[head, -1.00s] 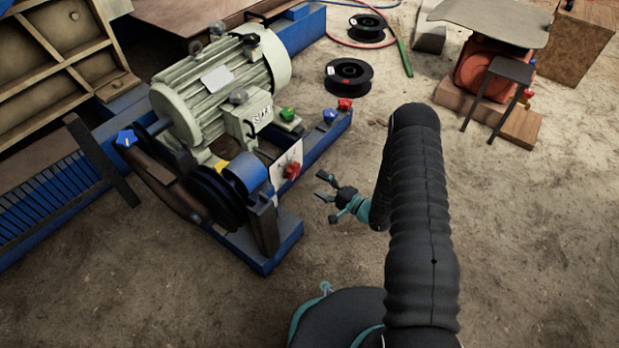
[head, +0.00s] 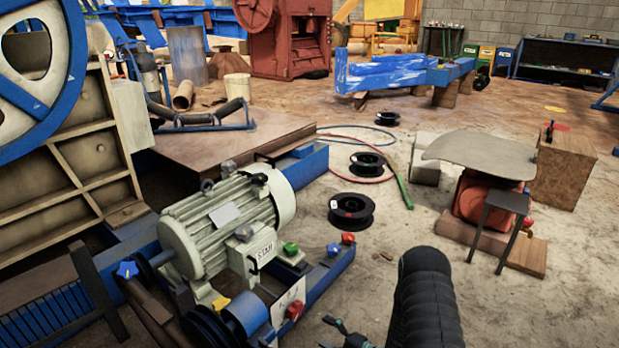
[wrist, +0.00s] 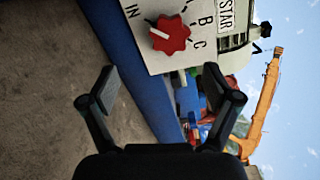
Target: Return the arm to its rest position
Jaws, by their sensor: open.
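My black arm rises from the bottom of the head view, bent. My gripper (head: 338,332) shows only in part at the bottom edge, just right of a white dial panel (head: 284,297) with a red knob (head: 294,311). In the wrist view my gripper (wrist: 163,92) is open, its two fingers wide apart with nothing between them. Beyond the fingers are the panel (wrist: 160,62) and the red knob (wrist: 170,35), turned sideways. The fingers appear apart from the knob.
A cream motor (head: 225,220) on a blue frame (head: 330,270) stands left of my arm. To the right is a red machine (head: 475,200) under a grey sheet (head: 487,155), near a wooden box (head: 562,170).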

